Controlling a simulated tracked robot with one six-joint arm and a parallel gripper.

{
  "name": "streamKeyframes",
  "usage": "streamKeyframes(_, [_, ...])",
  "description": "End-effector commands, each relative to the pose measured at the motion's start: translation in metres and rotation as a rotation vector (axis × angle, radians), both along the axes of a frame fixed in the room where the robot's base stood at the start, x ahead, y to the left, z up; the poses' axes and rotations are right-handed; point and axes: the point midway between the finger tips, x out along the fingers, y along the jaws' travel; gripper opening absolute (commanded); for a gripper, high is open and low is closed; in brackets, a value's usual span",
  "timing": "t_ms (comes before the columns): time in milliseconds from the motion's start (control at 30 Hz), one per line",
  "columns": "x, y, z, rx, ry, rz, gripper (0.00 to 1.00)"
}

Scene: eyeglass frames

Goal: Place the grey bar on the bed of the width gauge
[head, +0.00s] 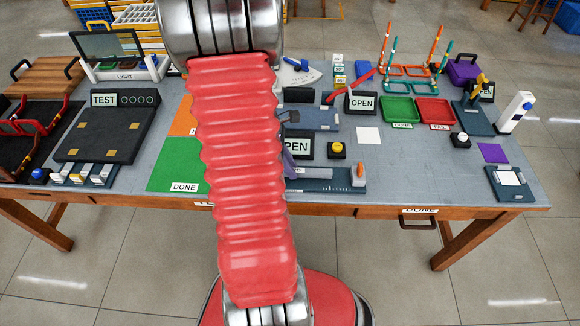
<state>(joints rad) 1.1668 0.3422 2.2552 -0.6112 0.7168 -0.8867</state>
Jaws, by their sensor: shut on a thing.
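The width gauge (330,184) appears to be the blue-grey device with a pale ruled scale and an orange knob (358,174) near the table's front edge. My red ribbed arm covers its left end, so I cannot tell what lies on its bed there. A purple-blue part (289,162) shows just above it at the arm's edge. My gripper is hidden behind my arm, and I cannot make out its fingers. I cannot see the grey bar in this view.
The OPEN sign (304,147) and a yellow-topped button (337,150) stand behind the gauge. A green DONE mat (177,168) lies left of my arm. A white square (368,135) and trays (398,109) are to the right. Bare table (420,170) lies right of the gauge.

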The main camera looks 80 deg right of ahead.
Motion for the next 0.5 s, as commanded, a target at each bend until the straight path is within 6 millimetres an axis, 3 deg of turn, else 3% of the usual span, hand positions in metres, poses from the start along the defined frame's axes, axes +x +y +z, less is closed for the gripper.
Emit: streamKeyframes(500, [-0.0001,-0.0003,-0.0041,-0.001,0.001,-0.001,0.0])
